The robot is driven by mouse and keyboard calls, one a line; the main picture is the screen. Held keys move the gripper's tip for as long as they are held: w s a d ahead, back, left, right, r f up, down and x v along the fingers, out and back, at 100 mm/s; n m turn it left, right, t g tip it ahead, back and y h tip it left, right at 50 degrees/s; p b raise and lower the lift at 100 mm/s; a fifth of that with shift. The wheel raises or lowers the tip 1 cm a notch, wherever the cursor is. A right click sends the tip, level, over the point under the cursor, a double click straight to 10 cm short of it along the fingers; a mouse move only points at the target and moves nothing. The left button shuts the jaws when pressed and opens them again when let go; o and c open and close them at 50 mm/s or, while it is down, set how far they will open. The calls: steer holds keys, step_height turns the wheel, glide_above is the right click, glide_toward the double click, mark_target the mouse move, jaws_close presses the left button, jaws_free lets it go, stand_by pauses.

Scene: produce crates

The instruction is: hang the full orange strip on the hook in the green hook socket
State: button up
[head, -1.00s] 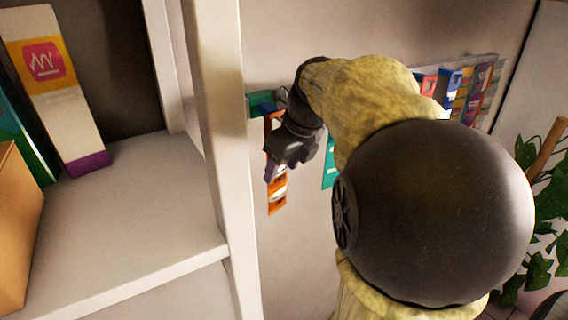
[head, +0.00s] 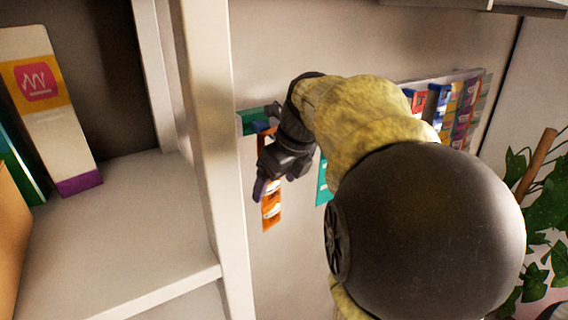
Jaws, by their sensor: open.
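The orange strip (head: 271,205) hangs upright against the wall below the green hook socket (head: 254,122). Its upper middle is partly hidden by my gripper (head: 262,187). My gripper is open in front of the strip, with a finger showing at the strip's left side. The hook itself is hidden behind my gripper and wrist, so I cannot tell how the strip's top meets it.
A teal strip (head: 323,182) hangs just right of my gripper. Several coloured strips (head: 460,110) hang on a rail farther right. A white shelf (head: 140,230) with an upright post (head: 212,130) stands close on the left. A plant (head: 545,210) is at the right.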

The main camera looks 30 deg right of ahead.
steer(key=v, duration=1.1)
steer(key=shift+r+b, duration=0.2)
steer(key=shift+b, duration=0.2)
steer(key=shift+s, duration=0.15)
